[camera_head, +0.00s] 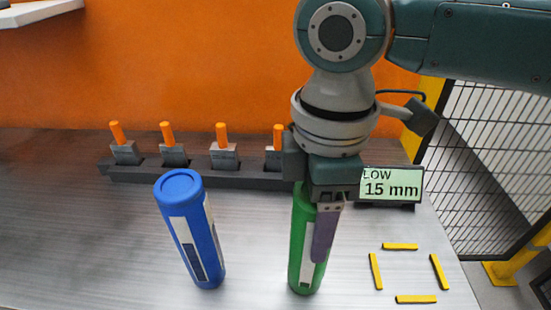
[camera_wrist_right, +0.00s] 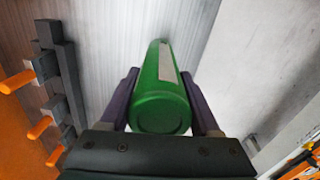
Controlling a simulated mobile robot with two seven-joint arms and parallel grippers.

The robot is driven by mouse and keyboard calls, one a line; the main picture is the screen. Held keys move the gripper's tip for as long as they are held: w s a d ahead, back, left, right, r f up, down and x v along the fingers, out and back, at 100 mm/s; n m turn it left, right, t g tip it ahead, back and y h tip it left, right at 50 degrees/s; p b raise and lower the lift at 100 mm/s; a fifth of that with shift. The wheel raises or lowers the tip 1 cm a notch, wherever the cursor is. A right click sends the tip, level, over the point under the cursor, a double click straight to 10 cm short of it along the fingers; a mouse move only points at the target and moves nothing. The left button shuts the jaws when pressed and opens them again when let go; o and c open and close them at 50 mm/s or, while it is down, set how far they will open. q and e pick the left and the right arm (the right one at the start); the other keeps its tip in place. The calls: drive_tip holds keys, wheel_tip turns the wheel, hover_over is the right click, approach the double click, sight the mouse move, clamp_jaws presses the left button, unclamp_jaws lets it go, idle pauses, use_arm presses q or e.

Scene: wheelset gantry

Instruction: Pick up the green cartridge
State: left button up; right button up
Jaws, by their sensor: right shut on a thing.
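The green cartridge (camera_head: 299,262) is upright at the right of the metal table in the head view, with a pale label on its side. My right gripper (camera_head: 318,240) comes down from above and is shut on its upper part. One purple finger covers part of its right side. In the right wrist view the green cartridge (camera_wrist_right: 161,95) lies between both purple fingers (camera_wrist_right: 162,105). Its lower end seems at the table top; I cannot tell whether it touches. My left gripper is not in view.
A blue cartridge (camera_head: 191,232) stands left of the green one. A dark rack (camera_head: 195,174) with several orange-handled pieces runs behind. A display (camera_head: 391,185) reads "LOW 15 mm". Yellow strips (camera_head: 400,246) mark a clear square at right. A mesh fence (camera_head: 495,165) stands beyond the table's right edge.

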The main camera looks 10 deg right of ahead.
clamp_jaws()
idle(0.3)
